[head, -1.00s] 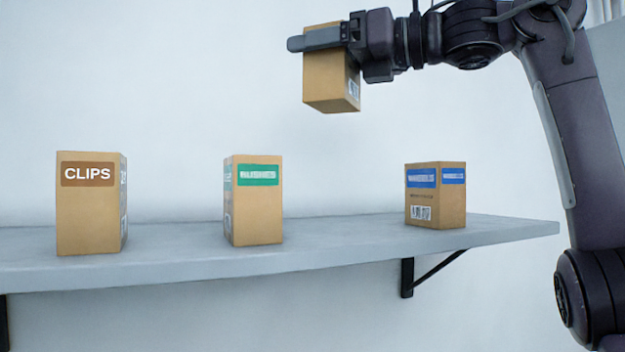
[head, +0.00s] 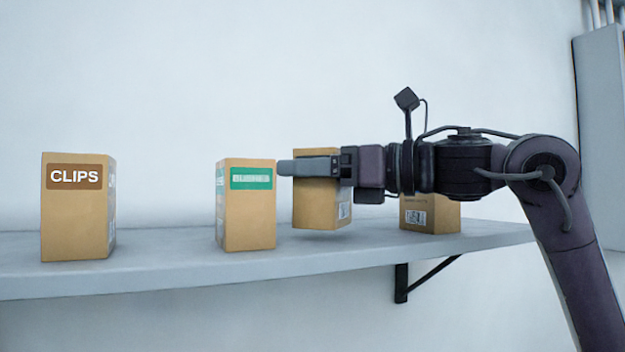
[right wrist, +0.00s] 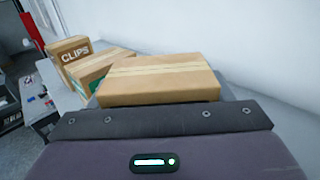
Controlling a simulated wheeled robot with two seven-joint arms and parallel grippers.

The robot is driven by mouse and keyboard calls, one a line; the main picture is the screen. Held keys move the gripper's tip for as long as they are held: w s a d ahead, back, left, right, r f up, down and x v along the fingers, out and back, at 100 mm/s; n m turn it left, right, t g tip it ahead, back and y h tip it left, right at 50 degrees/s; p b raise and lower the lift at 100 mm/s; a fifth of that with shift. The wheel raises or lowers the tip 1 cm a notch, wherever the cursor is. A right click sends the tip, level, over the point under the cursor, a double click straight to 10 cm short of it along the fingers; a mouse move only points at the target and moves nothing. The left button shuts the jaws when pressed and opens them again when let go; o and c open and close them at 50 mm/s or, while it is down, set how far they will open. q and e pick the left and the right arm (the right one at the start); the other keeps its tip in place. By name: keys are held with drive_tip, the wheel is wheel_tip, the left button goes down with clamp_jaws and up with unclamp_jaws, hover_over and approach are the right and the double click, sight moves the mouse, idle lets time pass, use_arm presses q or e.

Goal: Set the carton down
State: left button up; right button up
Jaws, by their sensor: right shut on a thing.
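The carton (head: 318,207) is a brown cardboard box in my right gripper, between the green-labelled carton and the carton on the right. My right gripper (head: 312,166) is shut on its upper part, and a finger hides most of its upper front. The carton is upright. Its bottom edge is level with the shelf (head: 160,268) area in the head view; I cannot tell whether it touches. In the right wrist view the carton's taped top (right wrist: 160,78) lies just beyond the gripper. My left gripper is not in view.
A CLIPS carton (head: 76,215) stands at the left on the shelf. A green-labelled carton (head: 248,218) stands close to the left of the held carton. Another carton (head: 432,216) stands to the right, partly hidden by my arm. The shelf is clear between CLIPS and the green-labelled carton.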

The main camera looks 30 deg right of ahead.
drive_tip(key=shift+s+f, duration=0.1)
drive_tip(key=shift+f, duration=0.55)
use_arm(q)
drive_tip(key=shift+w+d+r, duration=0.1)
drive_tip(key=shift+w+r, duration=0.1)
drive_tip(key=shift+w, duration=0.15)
use_arm(e)
drive_tip(key=shift+d, duration=0.1)
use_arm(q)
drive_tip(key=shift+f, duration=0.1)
use_arm(e)
drive_tip(key=shift+f, duration=0.15)
drive_tip(key=o, duration=1.3)
drive_tip(key=shift+s, duration=0.1)
drive_tip(key=b+v, duration=0.4)
drive_tip(key=v, duration=0.6)
drive_tip(key=shift+s+d, duration=0.25)
drive_tip(key=shift+s, duration=0.05)
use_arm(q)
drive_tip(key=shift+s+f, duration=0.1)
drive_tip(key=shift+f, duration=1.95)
use_arm(e)
drive_tip(key=shift+s+d, duration=0.3)
drive_tip(key=shift+s, duration=0.1)
